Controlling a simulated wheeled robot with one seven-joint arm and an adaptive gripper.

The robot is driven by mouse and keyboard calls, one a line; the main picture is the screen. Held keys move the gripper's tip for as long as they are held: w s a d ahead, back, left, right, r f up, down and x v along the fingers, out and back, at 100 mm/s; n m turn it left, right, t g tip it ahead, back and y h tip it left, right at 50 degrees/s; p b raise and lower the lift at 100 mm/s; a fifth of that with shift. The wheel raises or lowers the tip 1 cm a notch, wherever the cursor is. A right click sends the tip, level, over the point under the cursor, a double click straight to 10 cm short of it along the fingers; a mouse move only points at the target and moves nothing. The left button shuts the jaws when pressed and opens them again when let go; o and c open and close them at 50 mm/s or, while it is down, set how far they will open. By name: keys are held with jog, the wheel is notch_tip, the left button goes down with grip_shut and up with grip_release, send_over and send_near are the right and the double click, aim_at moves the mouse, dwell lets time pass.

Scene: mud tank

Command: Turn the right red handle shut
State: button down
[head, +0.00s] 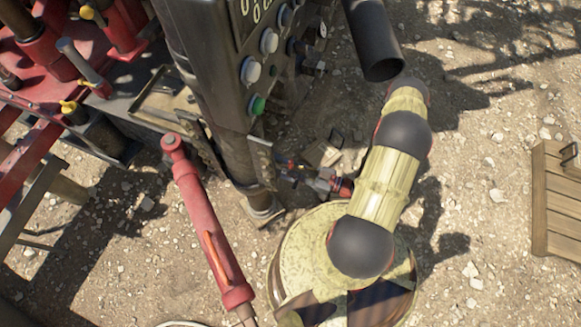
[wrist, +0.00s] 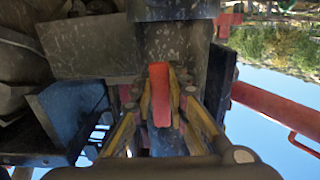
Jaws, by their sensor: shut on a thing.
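A red handle (wrist: 160,95) stands upright in the middle of the wrist view, in front of a dark, speckled metal panel. My gripper (wrist: 161,80) has one yellowish finger on each side of it, closed on the handle. In the head view my gripper (head: 287,170) is low beside the foot of the dark control column, at its right side. The handle is too small and too hidden there to make out clearly. I cannot see a second red handle for certain.
The dark control column (head: 212,80) with knobs and a green button (head: 256,105) rises beside my gripper. A red cylinder (head: 208,225) slants at the left. A wooden pallet (head: 560,200) lies at the right. Stony ground is open between the pallet and my arm.

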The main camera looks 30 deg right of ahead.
jog(key=c, duration=1.7)
grip_release()
jog(key=shift+s+d, duration=0.1)
jog(key=v, duration=1.1)
jog(key=shift+s+d, duration=0.25)
jog(key=shift+s, duration=0.1)
